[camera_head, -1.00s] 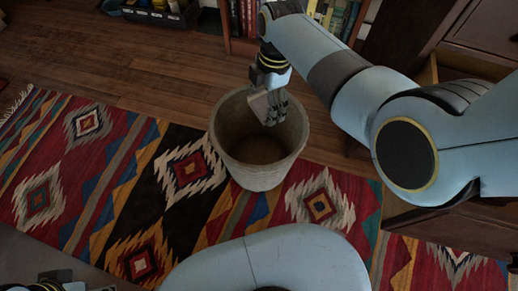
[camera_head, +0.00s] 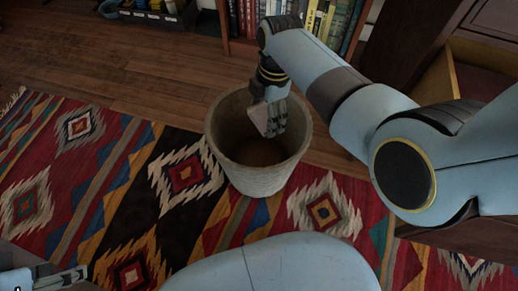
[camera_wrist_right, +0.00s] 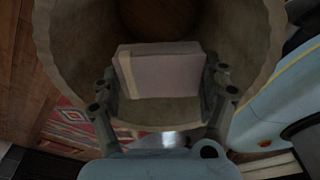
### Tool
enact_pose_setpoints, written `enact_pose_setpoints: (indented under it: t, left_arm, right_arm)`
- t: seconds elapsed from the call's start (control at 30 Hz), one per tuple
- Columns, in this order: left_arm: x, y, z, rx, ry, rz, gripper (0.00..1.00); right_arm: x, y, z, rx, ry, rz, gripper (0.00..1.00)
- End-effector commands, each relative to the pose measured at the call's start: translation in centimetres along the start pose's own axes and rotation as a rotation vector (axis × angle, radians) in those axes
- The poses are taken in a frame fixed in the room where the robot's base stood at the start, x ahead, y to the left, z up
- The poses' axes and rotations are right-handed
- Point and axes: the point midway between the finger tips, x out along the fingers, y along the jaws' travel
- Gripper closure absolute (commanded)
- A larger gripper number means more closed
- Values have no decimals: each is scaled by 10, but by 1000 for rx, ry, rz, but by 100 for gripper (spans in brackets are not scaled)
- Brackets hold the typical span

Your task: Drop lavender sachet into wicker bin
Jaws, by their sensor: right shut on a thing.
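The wicker bin (camera_head: 258,180) is a grey-brown round bin standing upright on the patterned rug. My right gripper (camera_head: 274,117) points down into its open mouth. It is shut on the lavender sachet (camera_head: 262,119), a pale, flat block. In the right wrist view the sachet (camera_wrist_right: 162,76) lies between the two fingers of my right gripper (camera_wrist_right: 160,90), with the bin's wall (camera_wrist_right: 50,30) around it. The bin floor shows beyond the sachet.
The patterned rug (camera_head: 100,190) covers much of the wooden floor (camera_head: 100,70). A bookshelf with books (camera_head: 325,20) stands behind the bin. A dark box (camera_head: 155,12) is at the back left, and an open wooden drawer (camera_head: 440,78) is at the right.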

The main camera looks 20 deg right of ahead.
Motion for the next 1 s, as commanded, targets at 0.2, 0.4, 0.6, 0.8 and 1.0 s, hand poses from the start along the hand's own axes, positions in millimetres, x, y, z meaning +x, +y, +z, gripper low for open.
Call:
enact_pose_setpoints:
  t: [0.2,0.4,0.6,0.8,1.0]
  left_arm:
    - [0,0,0,0,0,0,60]
    - [0,0,0,0,-1,0,60]
    - [0,0,0,-1,-1,1,60]
    - [0,0,0,-1,-1,0,60]
    - [0,0,0,-1,-1,0,60]
  right_arm:
    - [0,0,0,0,0,0,0]
    - [0,0,0,0,0,0,0]
    - [-12,1,0,0,0,2,0]
    - [-54,1,0,0,0,4,0]
    - [-96,1,0,0,0,3,0]
